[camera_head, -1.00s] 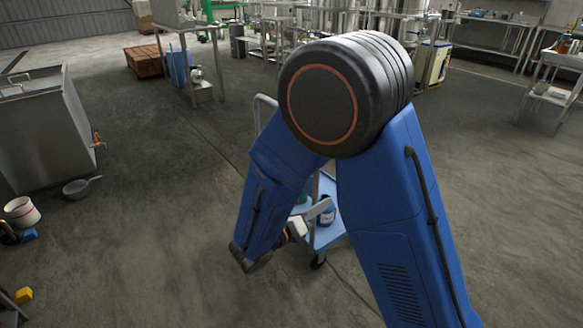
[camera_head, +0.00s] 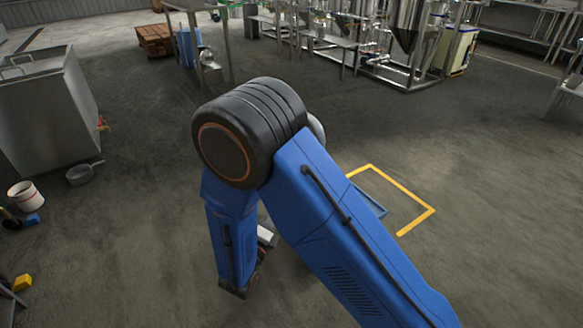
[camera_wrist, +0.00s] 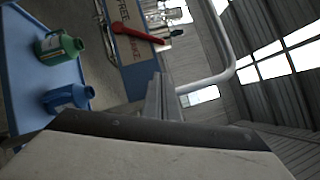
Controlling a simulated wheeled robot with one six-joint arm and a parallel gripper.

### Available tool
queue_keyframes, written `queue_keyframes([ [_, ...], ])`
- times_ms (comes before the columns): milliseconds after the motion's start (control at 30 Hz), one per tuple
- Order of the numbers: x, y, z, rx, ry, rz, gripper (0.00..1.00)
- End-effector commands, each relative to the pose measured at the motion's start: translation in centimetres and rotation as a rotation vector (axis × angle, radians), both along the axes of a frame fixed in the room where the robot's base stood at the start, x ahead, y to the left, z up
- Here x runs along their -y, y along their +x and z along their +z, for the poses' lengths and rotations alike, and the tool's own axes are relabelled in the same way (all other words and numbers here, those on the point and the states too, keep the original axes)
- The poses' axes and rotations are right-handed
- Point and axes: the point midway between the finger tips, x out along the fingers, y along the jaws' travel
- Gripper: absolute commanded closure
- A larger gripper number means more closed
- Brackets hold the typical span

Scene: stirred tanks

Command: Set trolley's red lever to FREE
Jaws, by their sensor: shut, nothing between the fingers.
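In the head view my arm hides most of the trolley (camera_head: 369,201); only a blue edge shows.
The trolley's blue tray (camera_wrist: 28,75) holds a green bottle (camera_wrist: 58,46) and a blue bottle (camera_wrist: 68,98). Its grey push rail (camera_wrist: 222,78) curves at the right. A yellow floor outline (camera_head: 402,183) lies beside the trolley. A steel tank (camera_head: 48,115) and a pan (camera_head: 82,173) are at the left.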

Motion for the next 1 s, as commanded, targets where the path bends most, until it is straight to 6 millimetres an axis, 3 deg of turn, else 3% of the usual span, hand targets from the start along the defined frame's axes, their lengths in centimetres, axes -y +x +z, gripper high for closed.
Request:
queue_keyframes([
  [367, 0.9, 1.7, 0.4, 0.0, 0.002, -0.004, 1.0],
  [900, 4.3, 9.2, 2.4, 0.0, 0.002, -0.004, 1.0],
  [1000, 3.6, 10.4, 3.1, 0.002, 0.003, -0.003, 1.0],
])
